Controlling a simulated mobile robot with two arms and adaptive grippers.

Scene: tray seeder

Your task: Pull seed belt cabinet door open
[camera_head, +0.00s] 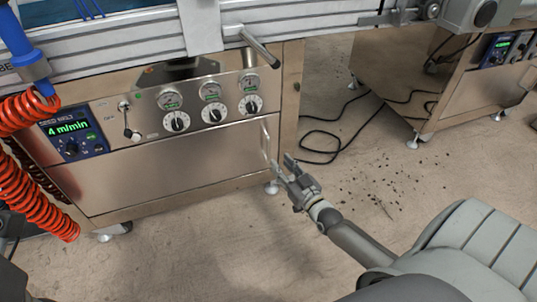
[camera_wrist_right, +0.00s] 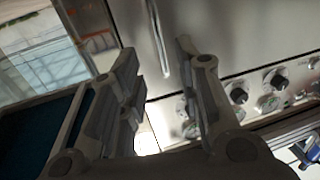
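The seed belt cabinet door (camera_head: 165,170) is a wide brushed-metal panel below the control row, and it looks closed. A thin upright bar handle (camera_head: 265,140) is near its right edge. My right gripper (camera_head: 281,162) is just right of and below the handle in the head view, with its fingers parted and nothing held. In the right wrist view, the handle (camera_wrist_right: 158,38) shows between the two spread fingers (camera_wrist_right: 156,50), against the door surface (camera_wrist_right: 215,25). I cannot tell whether any finger touches it. My left gripper is not in view.
Above the door are dials (camera_head: 211,113) and a speed display (camera_head: 67,128) reading 4 m/min. A red coiled hose (camera_head: 40,195) hangs at the left. A second metal cabinet (camera_head: 400,75) stands at right. Black cable (camera_head: 320,155) and scattered dirt lie on otherwise open floor.

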